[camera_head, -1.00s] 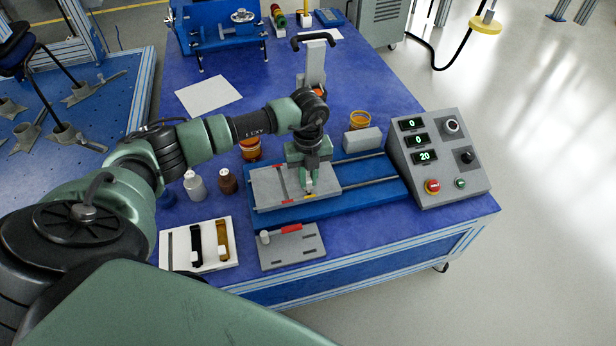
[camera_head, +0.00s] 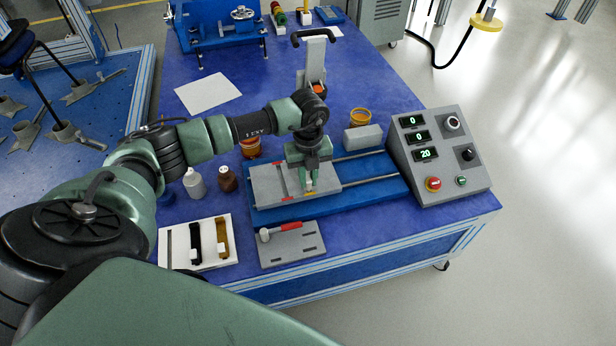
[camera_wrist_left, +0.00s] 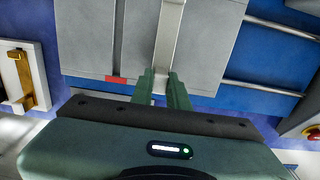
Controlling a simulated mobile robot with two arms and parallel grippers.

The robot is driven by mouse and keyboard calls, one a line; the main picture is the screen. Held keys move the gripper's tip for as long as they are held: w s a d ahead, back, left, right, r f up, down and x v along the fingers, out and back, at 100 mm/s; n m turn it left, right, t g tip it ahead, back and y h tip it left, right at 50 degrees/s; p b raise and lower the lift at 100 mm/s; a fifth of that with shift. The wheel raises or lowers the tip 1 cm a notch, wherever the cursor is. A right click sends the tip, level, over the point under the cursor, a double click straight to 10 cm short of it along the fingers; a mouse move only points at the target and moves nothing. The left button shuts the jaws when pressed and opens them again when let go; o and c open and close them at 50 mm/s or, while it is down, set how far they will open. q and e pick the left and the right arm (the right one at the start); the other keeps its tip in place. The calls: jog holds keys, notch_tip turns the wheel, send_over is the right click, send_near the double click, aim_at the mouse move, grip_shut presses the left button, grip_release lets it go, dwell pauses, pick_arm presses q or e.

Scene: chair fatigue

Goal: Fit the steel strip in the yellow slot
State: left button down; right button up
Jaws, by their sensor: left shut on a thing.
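My left gripper (camera_head: 308,188) is shut on the steel strip (camera_wrist_left: 169,45), a narrow pale bar that runs away from the fingertips in the left wrist view. The strip lies along the top of the grey fixture plate (camera_head: 262,180), in line with the slot there. I cannot tell whether it is fully seated. A small yellow mark (camera_head: 309,194) shows at the plate's near edge by the fingertips. A parallel slot to the left has red marks (camera_wrist_left: 116,79). My right gripper is not in view.
The plate sits on a blue base with rails (camera_head: 372,179). A control box (camera_head: 440,165) stands to the right. A white tray (camera_head: 207,265) holds a black strip and a brass strip. A grey block with a red-handled tool (camera_head: 286,227) lies in front. Bottles (camera_head: 194,184) stand to the left.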

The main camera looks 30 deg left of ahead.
pick_arm(q)
jog(key=shift+f, duration=0.2)
jog(key=c, duration=1.3)
grip_release()
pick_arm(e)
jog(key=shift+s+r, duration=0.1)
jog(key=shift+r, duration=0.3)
pick_arm(q)
notch_tip(320, 180, up, 8)
jog(key=shift+f+p, duration=0.1)
jog(key=shift+p, duration=0.45)
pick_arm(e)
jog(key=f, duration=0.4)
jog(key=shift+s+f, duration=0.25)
pick_arm(q)
jog(key=shift+d, duration=0.1)
